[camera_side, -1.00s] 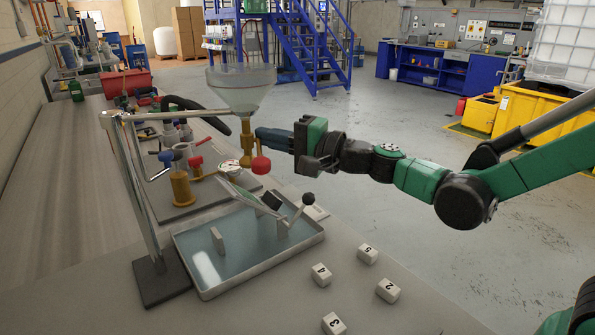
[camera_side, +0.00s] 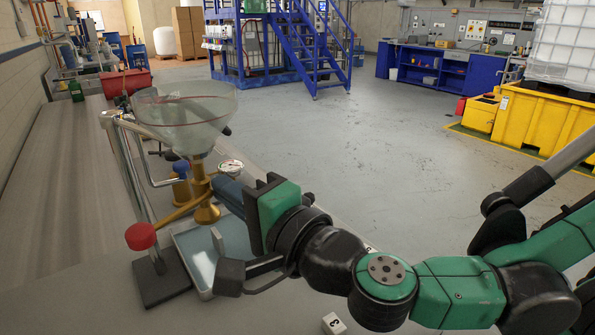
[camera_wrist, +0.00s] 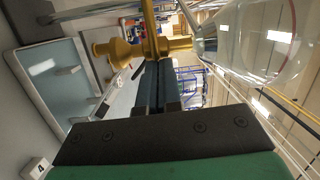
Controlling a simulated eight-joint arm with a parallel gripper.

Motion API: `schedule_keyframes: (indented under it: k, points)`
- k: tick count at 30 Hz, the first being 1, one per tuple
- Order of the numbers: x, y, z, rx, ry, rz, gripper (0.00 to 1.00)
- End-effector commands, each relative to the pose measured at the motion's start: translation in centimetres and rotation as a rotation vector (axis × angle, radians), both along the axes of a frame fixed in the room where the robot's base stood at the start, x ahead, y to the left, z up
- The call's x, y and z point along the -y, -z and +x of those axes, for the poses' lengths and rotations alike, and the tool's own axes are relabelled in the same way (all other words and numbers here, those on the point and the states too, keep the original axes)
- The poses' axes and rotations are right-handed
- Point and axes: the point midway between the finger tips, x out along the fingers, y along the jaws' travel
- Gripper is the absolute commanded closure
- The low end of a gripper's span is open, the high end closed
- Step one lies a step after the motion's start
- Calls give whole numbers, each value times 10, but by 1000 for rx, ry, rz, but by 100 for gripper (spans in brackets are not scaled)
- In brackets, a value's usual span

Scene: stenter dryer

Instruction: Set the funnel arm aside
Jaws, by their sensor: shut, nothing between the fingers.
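The glass funnel (camera_side: 187,115) sits on its arm, with a brass valve (camera_side: 203,195) below it and a red knob (camera_side: 140,236) to the lower left. The arm hangs from a metal stand (camera_side: 130,175) with a dark base. My gripper (camera_side: 222,188) is shut and empty, its blue fingers close beside the brass valve on its right. In the wrist view my fingertips (camera_wrist: 155,68) lie right against or just short of the brass valve (camera_wrist: 120,50); contact is unclear. The funnel (camera_wrist: 255,40) shows at the upper right there.
The shallow metal tray (camera_side: 188,262) is partly hidden behind my gripper; its liquid-like surface also shows in the wrist view (camera_wrist: 60,85). A numbered white block (camera_side: 334,323) lies at the front.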

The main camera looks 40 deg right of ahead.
Motion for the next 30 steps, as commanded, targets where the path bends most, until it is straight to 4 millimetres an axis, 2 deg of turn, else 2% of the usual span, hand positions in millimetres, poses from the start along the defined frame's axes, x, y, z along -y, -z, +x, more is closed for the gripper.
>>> schedule_keyframes:
  k: [1,6,22,30]
  points:
    - [-8,0,-3,-1,-22,0,100]
    - [-14,0,-6,-2,-30,0,100]
    - [-15,0,-8,-4,-29,2,100]
    - [-3,1,-38,-1,-2,1,100]
